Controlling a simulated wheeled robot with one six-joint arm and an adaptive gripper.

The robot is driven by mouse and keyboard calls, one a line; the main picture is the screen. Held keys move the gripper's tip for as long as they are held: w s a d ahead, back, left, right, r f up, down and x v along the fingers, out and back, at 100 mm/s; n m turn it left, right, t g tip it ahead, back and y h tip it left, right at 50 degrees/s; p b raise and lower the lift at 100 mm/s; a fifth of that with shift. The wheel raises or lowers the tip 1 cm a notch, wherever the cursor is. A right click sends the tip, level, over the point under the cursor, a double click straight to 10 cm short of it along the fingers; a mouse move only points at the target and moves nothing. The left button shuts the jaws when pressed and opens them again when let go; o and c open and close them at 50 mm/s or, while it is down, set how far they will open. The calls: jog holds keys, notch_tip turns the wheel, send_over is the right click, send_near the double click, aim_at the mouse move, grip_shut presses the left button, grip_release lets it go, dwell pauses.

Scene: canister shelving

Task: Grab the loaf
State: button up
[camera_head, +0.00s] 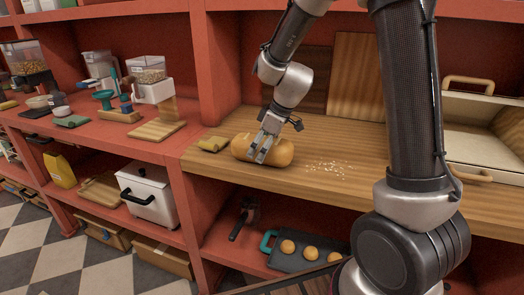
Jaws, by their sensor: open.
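A golden-brown loaf (279,153) lies on the wooden counter, near its front edge. My gripper (258,158) is right over the loaf, pointing down, with its open fingers reaching across the loaf's upper front side. The loaf rests on the counter and does not look lifted. Whether the fingers touch the loaf is hard to tell. The far side of the loaf is partly hidden behind the fingers.
A folded yellowish cloth (213,144) lies just left of the loaf, and crumbs (326,168) lie to its right. A cutting board (357,85) leans at the back. An open bread box (488,130) stands at the right.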

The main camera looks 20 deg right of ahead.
jog(key=c, duration=1.4)
jog(key=shift+o, duration=0.2)
jog(key=shift+r, duration=0.1)
